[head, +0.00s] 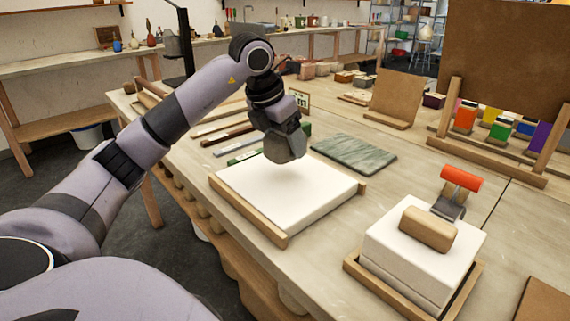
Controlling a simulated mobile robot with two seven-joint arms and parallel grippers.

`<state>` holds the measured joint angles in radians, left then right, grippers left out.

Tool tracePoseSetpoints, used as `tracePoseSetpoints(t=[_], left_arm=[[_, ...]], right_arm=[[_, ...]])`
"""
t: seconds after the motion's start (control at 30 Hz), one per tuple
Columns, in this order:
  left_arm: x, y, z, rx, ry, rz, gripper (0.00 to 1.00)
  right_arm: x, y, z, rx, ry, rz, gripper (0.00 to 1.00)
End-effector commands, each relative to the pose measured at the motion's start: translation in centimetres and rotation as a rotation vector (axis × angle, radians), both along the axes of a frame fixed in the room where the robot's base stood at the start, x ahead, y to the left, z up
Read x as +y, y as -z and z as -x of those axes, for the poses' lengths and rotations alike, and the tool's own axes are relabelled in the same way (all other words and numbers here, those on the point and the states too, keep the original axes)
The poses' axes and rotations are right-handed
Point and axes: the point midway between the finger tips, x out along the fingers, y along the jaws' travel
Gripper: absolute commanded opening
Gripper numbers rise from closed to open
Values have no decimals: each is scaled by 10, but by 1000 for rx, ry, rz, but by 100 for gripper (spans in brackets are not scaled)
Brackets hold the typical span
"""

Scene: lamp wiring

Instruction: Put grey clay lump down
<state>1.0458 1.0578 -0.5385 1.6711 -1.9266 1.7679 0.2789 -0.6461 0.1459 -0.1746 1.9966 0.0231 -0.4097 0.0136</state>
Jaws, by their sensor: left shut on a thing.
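My left gripper (283,133) is shut on the grey clay lump (286,151), which hangs from it with a rounded lower end. The gripper hides the upper part of the lump. The lump is over the far part of a white slab (285,195) set in a wooden frame. My right gripper is not in view.
To the right, a white block (410,255) in a wooden tray bears a wooden block (428,229) and a red-handled tool (461,179). A grey-green marbled slab (352,154) lies behind the white slab. A brown upright board (505,55) stands at the back right.

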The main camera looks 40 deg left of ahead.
Motion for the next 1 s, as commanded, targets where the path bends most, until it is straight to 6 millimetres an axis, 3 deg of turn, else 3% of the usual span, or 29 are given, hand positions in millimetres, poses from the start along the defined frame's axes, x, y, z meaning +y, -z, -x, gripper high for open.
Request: tracePoseSetpoints(t=[0.43,0.87,0.9,0.97,1.0], left_arm=[[1,44,0,-3,-2,-1,9],[0,51,0,-5,0,0,9],[0,53,0,-1,0,-1,74],[0,52,0,-1,0,-1,93],[0,52,0,-1,0,-1,96]], right_arm=[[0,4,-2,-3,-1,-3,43],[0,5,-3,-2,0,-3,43],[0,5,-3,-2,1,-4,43],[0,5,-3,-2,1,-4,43],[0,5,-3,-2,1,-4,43]])
